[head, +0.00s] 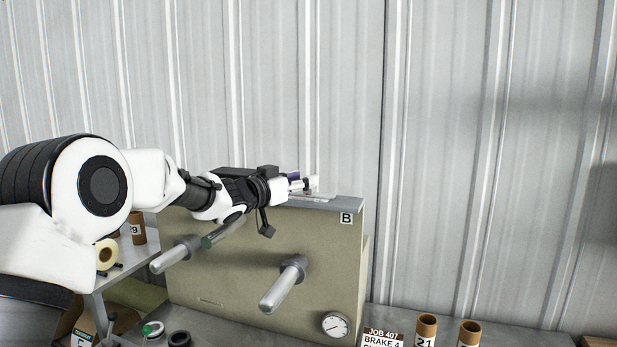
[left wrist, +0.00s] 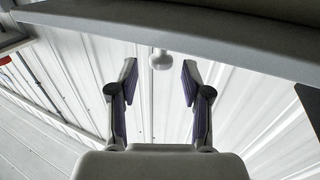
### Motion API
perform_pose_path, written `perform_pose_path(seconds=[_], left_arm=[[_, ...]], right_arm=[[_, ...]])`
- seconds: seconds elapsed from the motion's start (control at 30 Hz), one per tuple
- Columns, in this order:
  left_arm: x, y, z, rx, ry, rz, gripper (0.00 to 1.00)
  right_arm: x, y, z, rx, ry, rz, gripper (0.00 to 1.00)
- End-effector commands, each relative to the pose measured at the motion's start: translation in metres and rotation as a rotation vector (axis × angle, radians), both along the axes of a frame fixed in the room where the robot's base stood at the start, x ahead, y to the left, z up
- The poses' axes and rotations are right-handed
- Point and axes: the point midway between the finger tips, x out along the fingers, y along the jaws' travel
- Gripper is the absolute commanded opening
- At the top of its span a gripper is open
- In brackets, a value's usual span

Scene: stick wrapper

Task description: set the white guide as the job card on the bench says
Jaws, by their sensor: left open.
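My left gripper (head: 306,184) is over the top of the beige machine (head: 230,270), near its grey top plate (head: 345,204). In the left wrist view its two fingers (left wrist: 158,80) are apart, with nothing clasped between them. My right gripper is not in view.
Two grey rollers (head: 284,284) stick out of the machine's front, and a dial (head: 336,326) sits low on it. Numbered brown tubes (head: 425,330) stand at the right. A side shelf (head: 128,262) holds a yellowish roll. A corrugated wall is behind.

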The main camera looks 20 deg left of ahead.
Motion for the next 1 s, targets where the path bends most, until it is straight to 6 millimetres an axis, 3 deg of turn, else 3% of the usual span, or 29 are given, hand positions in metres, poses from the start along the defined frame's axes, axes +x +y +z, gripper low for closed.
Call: perform_pose_path(seconds=[0.2,0.43,0.47,0.6,1.0], left_arm=[[0.027,-0.013,0.001,0.000,0.001,0.000,0.48],[0.029,-0.014,-0.001,-0.002,0.001,0.000,0.48],[0.029,-0.014,0.000,-0.002,0.001,0.000,0.45],[0.029,-0.013,0.000,-0.002,0.001,0.000,0.00],[0.029,-0.019,-0.001,-0.002,0.002,-0.001,0.00]], right_arm=[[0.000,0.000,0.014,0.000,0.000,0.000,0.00],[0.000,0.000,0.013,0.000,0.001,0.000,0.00],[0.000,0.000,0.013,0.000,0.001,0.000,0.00],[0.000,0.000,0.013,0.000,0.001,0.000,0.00],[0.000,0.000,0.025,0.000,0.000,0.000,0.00]])
